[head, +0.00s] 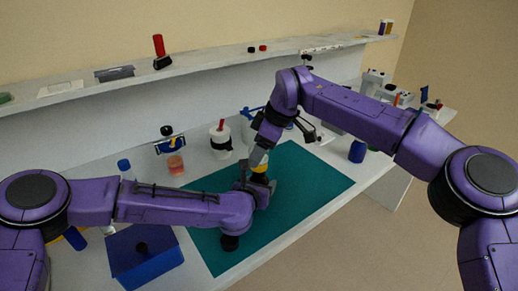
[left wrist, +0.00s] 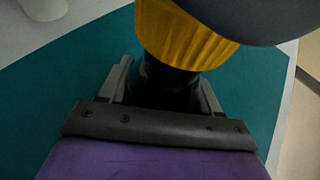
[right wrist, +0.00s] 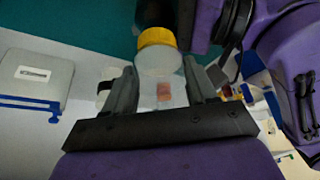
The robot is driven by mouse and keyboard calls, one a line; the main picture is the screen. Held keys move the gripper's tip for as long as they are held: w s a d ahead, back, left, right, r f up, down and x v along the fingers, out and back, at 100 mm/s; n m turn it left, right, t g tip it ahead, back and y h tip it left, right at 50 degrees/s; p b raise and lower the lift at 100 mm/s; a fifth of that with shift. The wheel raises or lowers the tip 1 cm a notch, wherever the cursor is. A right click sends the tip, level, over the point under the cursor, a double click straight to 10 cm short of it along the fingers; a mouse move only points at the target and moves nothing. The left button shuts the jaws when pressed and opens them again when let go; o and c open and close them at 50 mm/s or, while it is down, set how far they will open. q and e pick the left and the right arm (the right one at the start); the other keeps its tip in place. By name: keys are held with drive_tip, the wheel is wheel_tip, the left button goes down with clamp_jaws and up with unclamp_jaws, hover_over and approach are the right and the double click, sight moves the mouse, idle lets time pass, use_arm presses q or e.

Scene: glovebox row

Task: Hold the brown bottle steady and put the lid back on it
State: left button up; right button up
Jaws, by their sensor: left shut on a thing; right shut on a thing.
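My left gripper (head: 254,187) is shut on the brown bottle, which shows as a very dark body (left wrist: 165,85) between the fingers in the left wrist view. The yellow ribbed lid (left wrist: 185,38) sits right above the dark body there; I cannot tell whether it is seated. A dark grey shape covers its upper part. My right gripper (head: 259,160) comes down from above and is shut on the lid. In the right wrist view the lid's yellow edge (right wrist: 157,37) shows beyond a pale surface between the fingers. In the head view the bottle is mostly hidden.
A teal mat (head: 305,185) lies under both grippers, clear at its right. A blue box (head: 150,270) stands at the front left. A white bottle with a black band (head: 220,138) and a pinkish jar (head: 176,166) stand behind. A shelf (head: 210,62) runs along the wall.

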use_arm(q)
drive_tip(key=shift+r, duration=0.1)
use_arm(e)
drive_tip(key=shift+s+f, duration=0.1)
drive_tip(key=shift+f, duration=0.8)
idle(0.4)
use_arm(q)
clamp_jaws()
use_arm(e)
drive_tip(key=o, duration=0.9)
use_arm(q)
drive_tip(key=shift+r, duration=0.1)
use_arm(e)
drive_tip(key=shift+o, duration=0.6)
drive_tip(key=shift+s+a+f, duration=0.1)
use_arm(q)
drive_tip(key=shift+a+f, duration=0.1)
drive_tip(key=shift+f, duration=0.15)
use_arm(e)
wheel_tip(320, 180, up, 5)
drive_tip(key=shift+a+r, duration=0.1)
drive_tip(key=o, duration=0.3)
drive_tip(key=shift+o, duration=0.2)
use_arm(q)
drive_tip(key=shift+r, duration=0.1)
